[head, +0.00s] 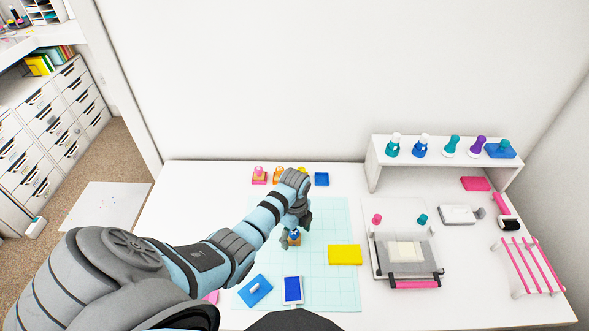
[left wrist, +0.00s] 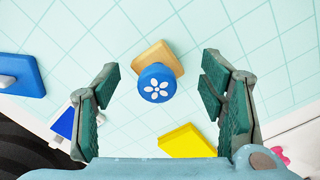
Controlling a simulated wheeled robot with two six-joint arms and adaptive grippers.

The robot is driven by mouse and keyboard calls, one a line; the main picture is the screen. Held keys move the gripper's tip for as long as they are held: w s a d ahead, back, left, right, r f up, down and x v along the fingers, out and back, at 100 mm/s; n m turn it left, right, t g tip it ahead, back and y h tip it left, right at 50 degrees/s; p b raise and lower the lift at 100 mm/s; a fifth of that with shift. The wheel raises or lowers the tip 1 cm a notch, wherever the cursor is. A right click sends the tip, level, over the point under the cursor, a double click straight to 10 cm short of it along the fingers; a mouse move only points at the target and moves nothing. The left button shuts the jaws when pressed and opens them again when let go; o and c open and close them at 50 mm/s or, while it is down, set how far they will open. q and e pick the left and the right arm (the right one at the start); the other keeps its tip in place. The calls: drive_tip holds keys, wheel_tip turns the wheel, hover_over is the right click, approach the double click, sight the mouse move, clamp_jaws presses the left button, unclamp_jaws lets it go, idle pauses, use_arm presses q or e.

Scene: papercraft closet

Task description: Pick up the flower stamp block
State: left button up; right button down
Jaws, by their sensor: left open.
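The flower stamp block (head: 294,238) stands on the light teal grid mat (head: 335,218) in the head view, just under my left gripper (head: 296,222). In the left wrist view the stamp block (left wrist: 156,84) shows a round blue knob with a white flower on a tan wooden base. It stands between the two spread fingers of my left gripper (left wrist: 157,105), and neither finger touches it. The gripper is open and empty. My right gripper does not show in either view.
Other stamps (head: 260,174) line the back edge. A press (head: 405,250) stands to the right, by a white shelf (head: 440,150). Bare mat surrounds the stamp.

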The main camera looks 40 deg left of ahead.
use_arm(q)
drive_tip(key=shift+f, duration=0.45)
drive_tip(key=shift+r, duration=0.15)
drive_tip(key=shift+c, duration=0.2)
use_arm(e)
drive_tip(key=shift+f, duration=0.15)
use_arm(q)
drive_tip(key=shift+s, duration=0.1)
drive_tip(key=c, duration=1.1)
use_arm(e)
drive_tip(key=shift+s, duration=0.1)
use_arm(q)
drive_tip(key=shift+r, duration=0.1)
